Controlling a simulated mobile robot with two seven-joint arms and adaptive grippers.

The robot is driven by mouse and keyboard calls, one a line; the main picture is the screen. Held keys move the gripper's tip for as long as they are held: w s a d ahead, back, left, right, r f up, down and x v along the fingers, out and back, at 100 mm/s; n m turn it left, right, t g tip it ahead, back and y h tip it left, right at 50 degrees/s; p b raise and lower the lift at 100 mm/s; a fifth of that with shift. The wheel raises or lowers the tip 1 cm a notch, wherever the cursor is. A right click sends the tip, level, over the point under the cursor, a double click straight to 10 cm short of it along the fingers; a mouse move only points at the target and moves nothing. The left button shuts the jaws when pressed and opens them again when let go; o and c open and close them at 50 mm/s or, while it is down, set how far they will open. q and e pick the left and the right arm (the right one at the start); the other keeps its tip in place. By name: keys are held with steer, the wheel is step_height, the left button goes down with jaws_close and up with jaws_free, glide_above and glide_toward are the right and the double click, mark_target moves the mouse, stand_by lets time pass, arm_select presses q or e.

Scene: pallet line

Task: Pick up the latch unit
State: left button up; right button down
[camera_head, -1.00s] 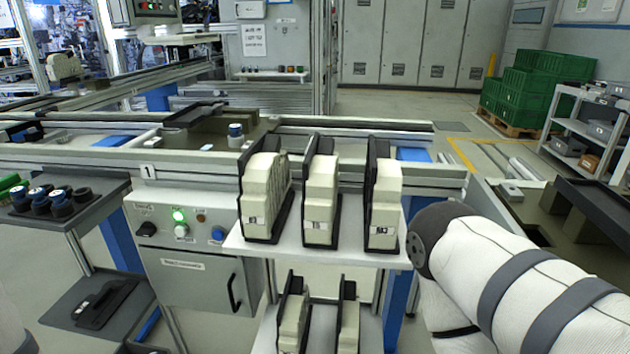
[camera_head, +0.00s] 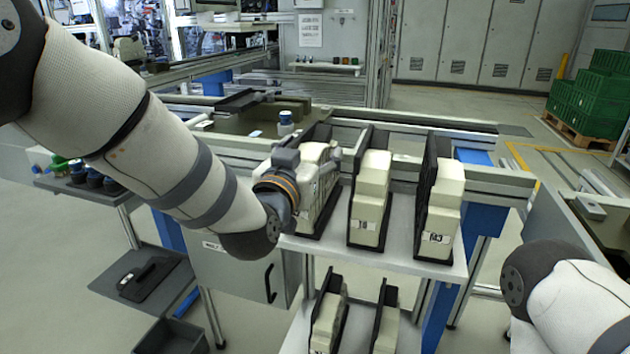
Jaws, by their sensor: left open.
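Three beige units in black upright holders stand in a row on the white top shelf (camera_head: 393,249). I cannot tell by label which one is the latch unit. My left gripper (camera_head: 318,160) is open at the leftmost unit (camera_head: 313,202), its fingers near the upper part. Whether they touch it is unclear, and my wrist hides part of the unit. The middle unit (camera_head: 370,200) and the right unit (camera_head: 440,208) stand upright and clear of the gripper. My right arm shows at the lower right, with its gripper out of view.
More beige units (camera_head: 327,318) stand on a lower shelf. A conveyor rail (camera_head: 420,145) runs behind the top shelf. A grey tray with a black part (camera_head: 148,275) is at lower left. Green crates (camera_head: 590,105) are stacked at the back right.

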arm_select(q)
steer(key=shift+w+d, duration=0.1)
steer(key=shift+w, duration=0.15)
jaws_close()
